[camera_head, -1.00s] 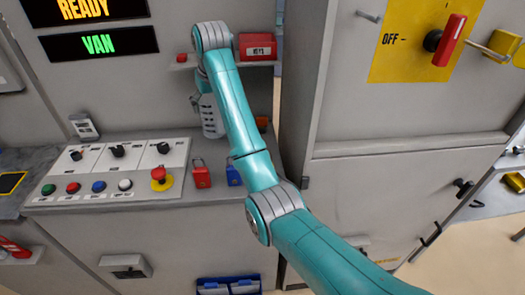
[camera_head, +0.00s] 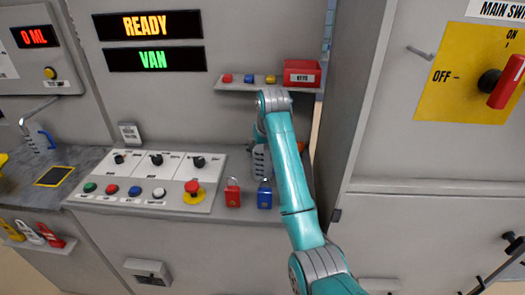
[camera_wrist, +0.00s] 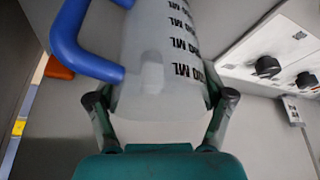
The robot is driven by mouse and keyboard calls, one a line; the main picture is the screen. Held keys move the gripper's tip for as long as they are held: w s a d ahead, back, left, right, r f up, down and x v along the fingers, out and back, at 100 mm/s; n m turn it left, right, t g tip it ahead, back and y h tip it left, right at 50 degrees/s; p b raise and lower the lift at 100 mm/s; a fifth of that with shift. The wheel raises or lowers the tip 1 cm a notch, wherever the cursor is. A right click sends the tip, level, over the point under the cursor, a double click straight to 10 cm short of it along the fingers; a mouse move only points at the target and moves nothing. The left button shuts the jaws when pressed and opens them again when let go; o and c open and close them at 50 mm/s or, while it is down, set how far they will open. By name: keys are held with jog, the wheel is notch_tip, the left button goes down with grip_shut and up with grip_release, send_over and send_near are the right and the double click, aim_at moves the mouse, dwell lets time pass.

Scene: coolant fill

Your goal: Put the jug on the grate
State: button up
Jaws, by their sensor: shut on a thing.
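The jug (camera_wrist: 160,60) is pale and translucent, with black ML markings and a blue handle on its left in the wrist view. My gripper (camera_wrist: 164,100) has one finger on each side of the jug's lower part and is shut on it. In the head view the jug (camera_head: 260,162) shows only in part beside my arm, above the right end of the console; my gripper is hidden there. The grate seems to be the dark, yellow-edged square (camera_head: 53,177) on the grey counter at the left, well apart from the jug.
A blue-handled fitting (camera_head: 40,140) stands behind the dark square. The sloped switch panel (camera_head: 150,180) lies between it and the jug. A red padlock (camera_head: 233,193) and a blue padlock (camera_head: 264,196) are near my arm. A shelf (camera_head: 240,88) with a red keys box (camera_head: 302,73) is above.

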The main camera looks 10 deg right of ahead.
jog(key=shift+f, duration=0.2)
jog(key=o, duration=1.1)
jog(key=shift+r, duration=0.1)
